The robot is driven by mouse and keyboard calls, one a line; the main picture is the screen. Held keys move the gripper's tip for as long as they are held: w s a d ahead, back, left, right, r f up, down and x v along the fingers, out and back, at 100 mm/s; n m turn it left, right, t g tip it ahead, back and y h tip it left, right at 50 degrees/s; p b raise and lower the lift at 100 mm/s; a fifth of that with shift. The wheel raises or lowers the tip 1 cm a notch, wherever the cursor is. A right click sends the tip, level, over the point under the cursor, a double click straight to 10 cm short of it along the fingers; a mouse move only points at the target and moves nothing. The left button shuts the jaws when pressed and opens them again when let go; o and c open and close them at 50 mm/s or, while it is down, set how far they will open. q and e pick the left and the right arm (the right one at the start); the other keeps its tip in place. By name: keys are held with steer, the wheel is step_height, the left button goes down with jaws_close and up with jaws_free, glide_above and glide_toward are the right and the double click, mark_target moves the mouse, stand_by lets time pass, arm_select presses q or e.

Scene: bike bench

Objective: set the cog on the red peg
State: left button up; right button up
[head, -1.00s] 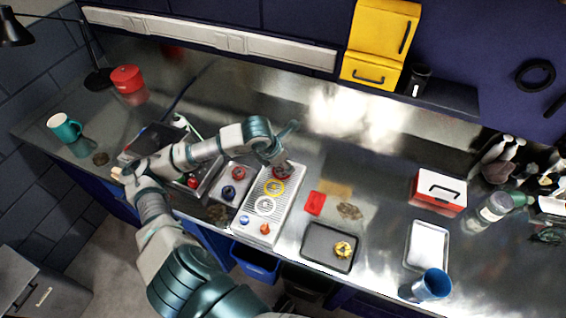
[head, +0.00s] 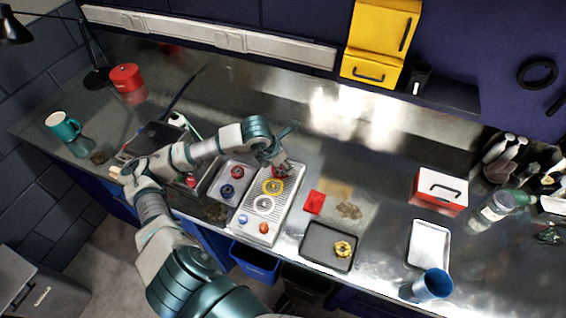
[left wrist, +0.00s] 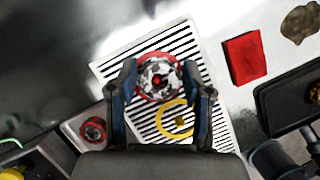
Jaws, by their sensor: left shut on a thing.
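My left gripper (left wrist: 160,82) is shut on a silver-grey cog (left wrist: 148,70) over the far end of the slatted white board. A red peg tip (left wrist: 157,80) shows in the cog's middle and a red ring (left wrist: 142,93) shows around it. I cannot tell whether the cog rests fully on the board. In the head view my left gripper (head: 281,163) covers most of the cog, with red (head: 281,172) showing beneath.
A grey tray with red and blue round parts (head: 229,190) stands left of the board. A red block (head: 314,202) and a dark tray (head: 316,258) with a gold cog (head: 343,249) lie to the right. The bench behind the board is clear.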

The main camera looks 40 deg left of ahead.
mark_target(277, 170)
arm_select(q)
steer(key=shift+f, duration=0.15)
steer(key=o, duration=0.9)
steer(key=shift+p+v, duration=0.85)
steer(key=shift+v, duration=1.95)
steer(key=shift+p+v, duration=0.55)
steer(key=shift+v, duration=2.15)
